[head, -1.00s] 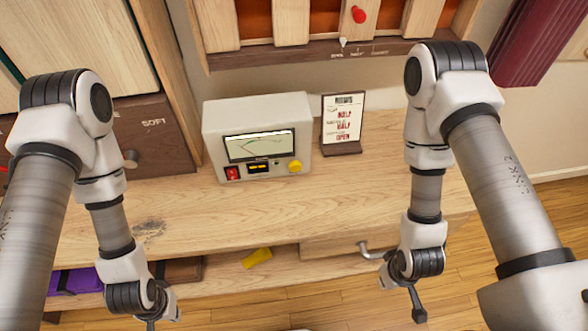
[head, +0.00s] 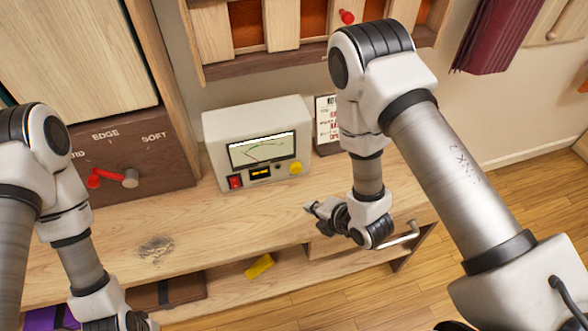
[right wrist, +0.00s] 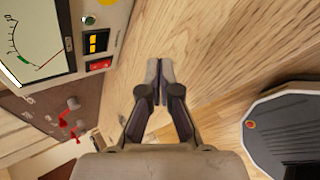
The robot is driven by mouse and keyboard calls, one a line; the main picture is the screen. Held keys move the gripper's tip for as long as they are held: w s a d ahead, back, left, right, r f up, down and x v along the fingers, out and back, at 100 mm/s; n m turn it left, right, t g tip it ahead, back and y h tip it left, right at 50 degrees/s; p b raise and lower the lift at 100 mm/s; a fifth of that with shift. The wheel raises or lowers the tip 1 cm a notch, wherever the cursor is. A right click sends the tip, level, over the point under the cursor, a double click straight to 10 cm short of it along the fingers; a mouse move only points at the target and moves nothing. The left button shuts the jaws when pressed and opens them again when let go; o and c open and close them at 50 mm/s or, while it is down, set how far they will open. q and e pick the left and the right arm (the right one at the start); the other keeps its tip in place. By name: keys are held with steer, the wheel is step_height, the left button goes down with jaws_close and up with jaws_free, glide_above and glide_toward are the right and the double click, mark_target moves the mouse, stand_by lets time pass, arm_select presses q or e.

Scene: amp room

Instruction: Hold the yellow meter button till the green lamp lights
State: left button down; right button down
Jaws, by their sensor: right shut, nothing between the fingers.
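The white meter box (head: 216,135) stands on the wooden bench. Its yellow button (head: 295,168) is at the lower right of its front; its edge shows at the top of the right wrist view (right wrist: 107,3). A small round lamp (right wrist: 88,19) sits beside the button and looks dark, not lit. My right gripper (head: 311,208) is in front of the box, below and slightly right of the button, apart from it. In the right wrist view its fingers (right wrist: 160,72) are together and empty. My left gripper (head: 140,322) is at the bottom edge, partly cut off.
A red rocker switch (head: 235,182) and a small orange display (head: 260,173) are on the meter front. A sign card (head: 325,125) stands right of the box, partly behind my right arm. A yellow object (head: 260,266) lies on the lower shelf. The bench front is clear.

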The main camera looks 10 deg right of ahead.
mark_target(296, 169)
steer(key=shift+d, duration=0.1)
steer(key=shift+w+f, duration=0.1)
steer(key=shift+w, duration=0.45)
steer(key=w, duration=0.6)
steer(key=shift+w+a+f, duration=0.1)
steer(key=shift+w+a, duration=0.1)
steer(key=shift+w, duration=0.15)
steer(key=shift+w+b, duration=0.3)
steer(key=shift+w, duration=0.35)
steer(key=shift+w, duration=0.15)
steer(key=shift+w, duration=0.25)
